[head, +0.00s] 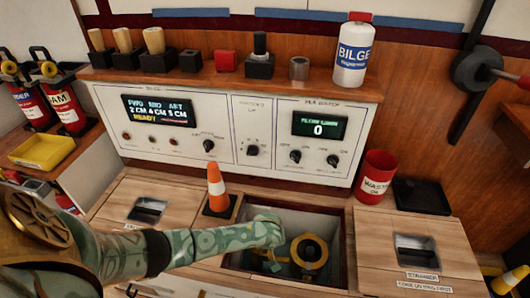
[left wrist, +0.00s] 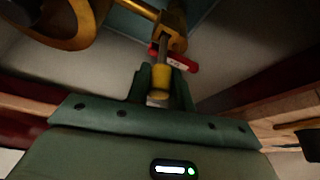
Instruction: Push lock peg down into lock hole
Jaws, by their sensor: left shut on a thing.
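My left gripper (left wrist: 161,88) is shut on the lock peg (left wrist: 162,78), a yellow-ended peg with a grey metal shaft. The shaft points toward a brass fitting (left wrist: 173,28) in the left wrist view, and its tip meets or overlaps it. I cannot tell how deep the peg sits, and the lock hole is hidden. A red tag (left wrist: 182,63) with small print lies beside the shaft. In the head view my left arm reaches into the open floor well (head: 341,222), beside a round yellow brass body (head: 309,250). My right gripper is not in view.
An orange cone (head: 217,187) stands at the well's left edge, close to my left arm. A red waste bin (head: 376,177) and a black tray (head: 421,196) are to the right. A control panel (head: 268,130) rises behind the well. Wooden hatch covers (head: 400,225) flank it.

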